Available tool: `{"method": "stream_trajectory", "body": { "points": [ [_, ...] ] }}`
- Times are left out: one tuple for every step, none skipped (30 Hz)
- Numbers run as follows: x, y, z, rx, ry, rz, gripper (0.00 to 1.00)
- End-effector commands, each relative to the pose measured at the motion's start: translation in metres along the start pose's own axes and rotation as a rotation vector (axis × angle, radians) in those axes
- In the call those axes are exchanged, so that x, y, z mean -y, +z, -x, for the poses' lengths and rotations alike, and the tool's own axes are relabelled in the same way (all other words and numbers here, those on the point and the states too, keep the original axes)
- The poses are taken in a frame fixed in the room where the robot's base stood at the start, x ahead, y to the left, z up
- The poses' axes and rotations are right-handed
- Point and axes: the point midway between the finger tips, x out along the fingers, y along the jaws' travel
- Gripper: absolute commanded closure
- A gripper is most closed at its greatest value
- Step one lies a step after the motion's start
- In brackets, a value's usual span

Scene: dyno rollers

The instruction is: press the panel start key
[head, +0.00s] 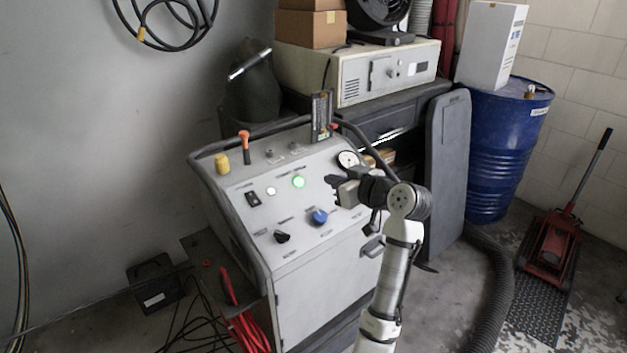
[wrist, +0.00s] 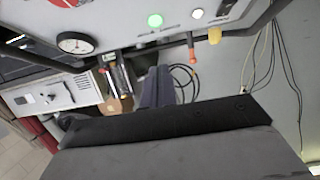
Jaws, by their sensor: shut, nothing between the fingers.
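The grey control panel (head: 295,215) slopes on top of a cabinet in the head view. It bears a lit green round button (head: 298,181), a small white lit button (head: 271,191), a black rocker switch (head: 252,199), a blue knob (head: 319,216) and a black knob (head: 281,237). The labels are too small to read. My gripper (head: 332,181) is shut and empty, in front of the panel's right part, to the right of the green button in the picture. In the wrist view the shut fingers (wrist: 156,90) show below the green button (wrist: 155,20) and white button (wrist: 197,13).
A round gauge (head: 348,159) sits at the panel's upper right. An orange-topped lever (head: 244,139) and a yellow knob (head: 222,163) stand on its top edge, by a dark rail. A blue drum (head: 490,150) and a red floor jack (head: 553,245) stand to the right.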

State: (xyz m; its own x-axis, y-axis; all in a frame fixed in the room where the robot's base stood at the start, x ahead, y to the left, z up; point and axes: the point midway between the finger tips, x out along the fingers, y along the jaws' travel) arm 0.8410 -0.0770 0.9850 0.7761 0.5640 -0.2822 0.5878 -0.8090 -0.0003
Motion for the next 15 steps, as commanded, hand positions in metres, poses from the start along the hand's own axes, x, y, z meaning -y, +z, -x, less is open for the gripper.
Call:
{"method": "stream_trajectory", "body": {
  "points": [
    [0.001, -0.001, -0.004, 0.001, -0.002, -0.001, 1.0],
    [0.001, -0.002, -0.008, 0.0, -0.003, -0.001, 1.0],
    [0.001, -0.002, -0.013, 0.001, -0.004, -0.002, 1.0],
    [0.001, -0.002, -0.018, 0.002, -0.004, -0.001, 1.0],
    [0.002, -0.002, -0.023, 0.002, -0.004, 0.0, 1.0],
    [0.001, -0.003, -0.031, 0.003, -0.005, -0.001, 1.0],
    [0.001, -0.003, -0.037, 0.002, -0.004, -0.002, 1.0],
    [0.001, -0.003, -0.044, 0.003, -0.004, -0.003, 1.0],
    [0.002, -0.003, -0.053, 0.002, -0.004, -0.001, 1.0],
    [0.002, -0.003, -0.06, 0.003, -0.005, -0.002, 1.0],
    [0.002, -0.003, -0.066, 0.002, -0.004, -0.001, 1.0],
    [0.002, -0.003, -0.075, 0.003, -0.003, -0.002, 1.0],
    [0.002, -0.003, -0.081, 0.003, -0.004, -0.001, 1.0],
    [0.001, -0.004, -0.087, 0.002, -0.004, -0.001, 1.0],
    [0.001, -0.003, -0.095, 0.002, -0.004, -0.001, 1.0]
  ]
}}
